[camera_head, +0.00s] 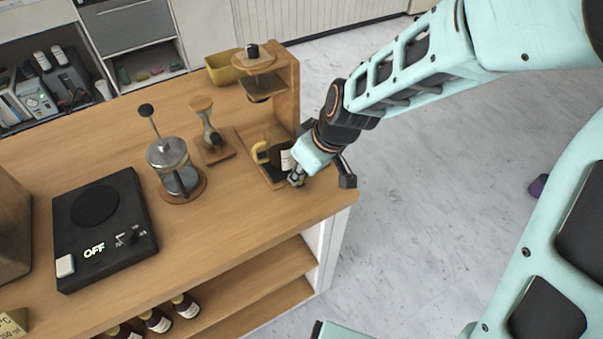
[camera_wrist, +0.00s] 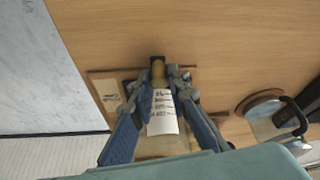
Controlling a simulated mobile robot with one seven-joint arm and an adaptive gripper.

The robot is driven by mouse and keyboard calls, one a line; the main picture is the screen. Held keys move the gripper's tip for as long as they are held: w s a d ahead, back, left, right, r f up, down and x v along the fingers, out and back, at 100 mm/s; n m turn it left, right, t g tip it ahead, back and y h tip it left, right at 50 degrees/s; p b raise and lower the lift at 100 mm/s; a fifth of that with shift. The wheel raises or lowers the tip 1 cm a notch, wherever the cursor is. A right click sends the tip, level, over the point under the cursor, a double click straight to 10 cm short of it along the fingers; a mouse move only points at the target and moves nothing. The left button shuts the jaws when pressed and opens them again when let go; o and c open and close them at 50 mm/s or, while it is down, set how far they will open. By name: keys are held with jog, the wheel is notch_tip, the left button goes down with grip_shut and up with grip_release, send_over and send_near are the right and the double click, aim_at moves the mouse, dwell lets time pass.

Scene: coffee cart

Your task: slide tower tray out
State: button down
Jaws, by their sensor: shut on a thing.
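The wooden tower (camera_head: 287,88) stands at the counter's right rear. Its low wooden tray (camera_head: 270,179) lies at its foot; the wrist view shows the tray's edge (camera_wrist: 97,80). A short tan handle (camera_wrist: 158,70) sits at the tray's front edge between my fingertips. My gripper (camera_head: 297,178) is at the tray's near right side, shut on this handle. In the wrist view my gripper (camera_wrist: 168,76) hides parts of the tray and carafe.
A yellow bin (camera_head: 222,69) is behind. The counter (camera_head: 240,213) is bare in front of the tray; its right edge is close.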

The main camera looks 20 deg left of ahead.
jog(key=shift+s+d, duration=0.15)
jog(key=shift+d, duration=0.05)
jog(key=c, duration=1.8)
grip_release()
jog(key=shift+c, duration=0.2)
jog(key=shift+d+r, duration=0.15)
jog(key=shift+r, duration=0.35)
jog(key=v, duration=0.6)
jog(key=shift+r, duration=0.25)
jog(key=shift+s+d, duration=0.1)
